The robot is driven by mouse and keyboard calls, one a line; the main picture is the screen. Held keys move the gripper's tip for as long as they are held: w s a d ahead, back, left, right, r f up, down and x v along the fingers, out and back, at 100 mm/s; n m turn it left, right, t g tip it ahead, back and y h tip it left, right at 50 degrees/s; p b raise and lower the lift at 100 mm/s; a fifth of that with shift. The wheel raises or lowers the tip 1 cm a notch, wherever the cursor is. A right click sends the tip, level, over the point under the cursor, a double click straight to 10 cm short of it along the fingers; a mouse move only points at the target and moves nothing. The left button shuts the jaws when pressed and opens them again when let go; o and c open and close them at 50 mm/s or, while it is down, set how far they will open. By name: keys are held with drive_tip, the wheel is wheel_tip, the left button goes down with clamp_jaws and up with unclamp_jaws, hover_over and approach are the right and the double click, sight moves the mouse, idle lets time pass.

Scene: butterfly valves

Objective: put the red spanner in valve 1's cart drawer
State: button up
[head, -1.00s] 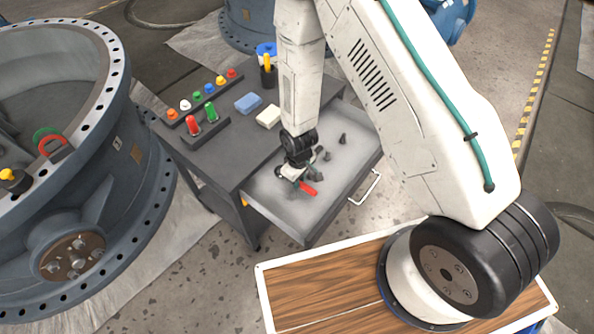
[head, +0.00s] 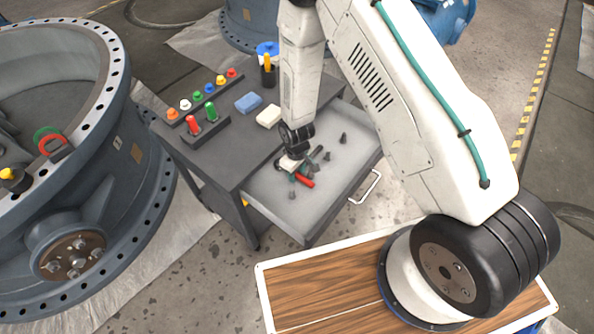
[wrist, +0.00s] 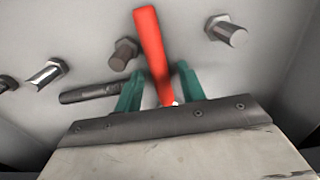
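The red spanner (head: 304,180) is inside the open drawer (head: 318,215) of the dark grey cart (head: 228,158). My gripper (head: 294,176) is low in the drawer, at the spanner. In the wrist view the spanner's red handle (wrist: 150,45) runs between my two teal fingers (wrist: 158,88), with a small gap on each side, so the gripper looks open. The handle is slightly blurred, and I cannot tell whether it rests fully on the drawer floor. A large grey-blue valve (head: 125,120) stands left of the cart; no number shows.
Several dark bolts (head: 343,138) lie loose in the drawer, some close to my fingers in the wrist view (wrist: 228,32). The cart top carries coloured buttons, a blue block (head: 248,102), a cream block (head: 268,116) and a cup. The drawer's front handle (head: 366,188) faces right.

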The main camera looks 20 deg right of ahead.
wheel_tip(320, 180, up, 13)
wheel_tip(320, 180, up, 14)
drive_tip(key=f+m, duration=0.1)
drive_tip(key=m, duration=0.1)
hover_over(297, 173)
drive_tip(key=d, duration=0.3)
drive_tip(key=s+d+r+m, duration=0.1)
drive_tip(key=s+d+r, duration=0.15)
drive_tip(key=r, duration=0.35)
drive_tip(key=s+d+r, duration=0.1)
drive_tip(key=s+r, duration=0.2)
drive_tip(key=r, duration=0.3)
drive_tip(key=s+d+r+m, duration=0.2)
drive_tip(key=s+r, duration=0.5)
drive_tip(key=s, duration=0.3)
drive_tip(key=s+d+r+m+t, duration=0.1)
drive_tip(key=s+d+r+m, duration=0.1)
drive_tip(key=s+r, duration=0.5)
drive_tip(key=s+d, duration=0.1)
drive_tip(key=s, duration=0.2)
drive_tip(key=shift+s, duration=0.4)
